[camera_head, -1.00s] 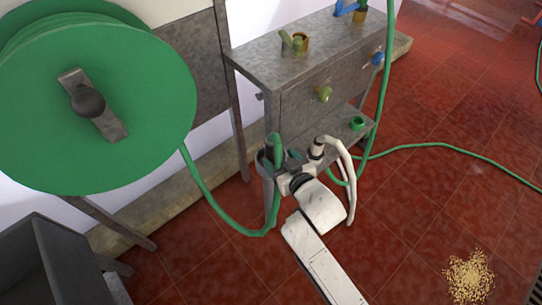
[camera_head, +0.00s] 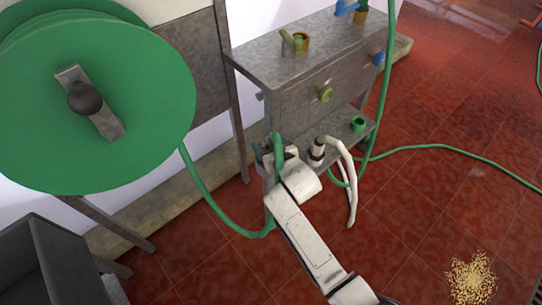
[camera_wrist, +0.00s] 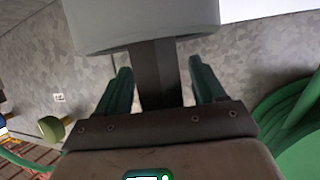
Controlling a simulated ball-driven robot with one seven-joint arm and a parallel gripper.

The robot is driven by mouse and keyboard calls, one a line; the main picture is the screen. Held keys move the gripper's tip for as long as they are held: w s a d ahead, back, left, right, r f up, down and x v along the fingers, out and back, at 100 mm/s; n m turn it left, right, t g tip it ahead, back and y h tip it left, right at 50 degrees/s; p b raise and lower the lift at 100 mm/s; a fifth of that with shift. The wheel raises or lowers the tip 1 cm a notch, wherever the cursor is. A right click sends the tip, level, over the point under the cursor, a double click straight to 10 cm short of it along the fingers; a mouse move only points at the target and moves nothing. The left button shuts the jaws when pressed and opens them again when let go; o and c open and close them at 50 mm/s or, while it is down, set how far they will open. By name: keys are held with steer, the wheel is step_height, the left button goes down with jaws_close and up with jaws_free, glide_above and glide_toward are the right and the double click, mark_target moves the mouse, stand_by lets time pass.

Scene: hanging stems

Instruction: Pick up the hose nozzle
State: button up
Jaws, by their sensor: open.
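The green hose (camera_head: 213,200) runs from the reel down in a loop and up to a bent green end (camera_head: 277,146) by the front left of the metal stand. The nozzle itself is not clearly visible in the head view. My gripper (camera_head: 268,150) is at this green end, its jaws partly hidden. In the wrist view my gripper (camera_wrist: 161,75) shows two green fingers standing apart. A dark upright piece (camera_wrist: 154,75) lies between them, with a gap on each side, below a grey rounded body (camera_wrist: 145,22). I cannot tell whether these are nozzle or holder.
The large green reel (camera_head: 140,95) with a crank stands close on the left. The metal stand (camera_head: 300,45) carries valves and knobs, including an olive knob (camera_head: 325,94). A green ring (camera_head: 357,124) sits on its lower shelf. Red floor on the right is mostly clear, with scattered grain (camera_head: 470,277).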

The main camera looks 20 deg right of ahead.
steer(key=shift+c, duration=0.2)
steer(key=c, duration=1)
steer(key=shift+r, duration=0.1)
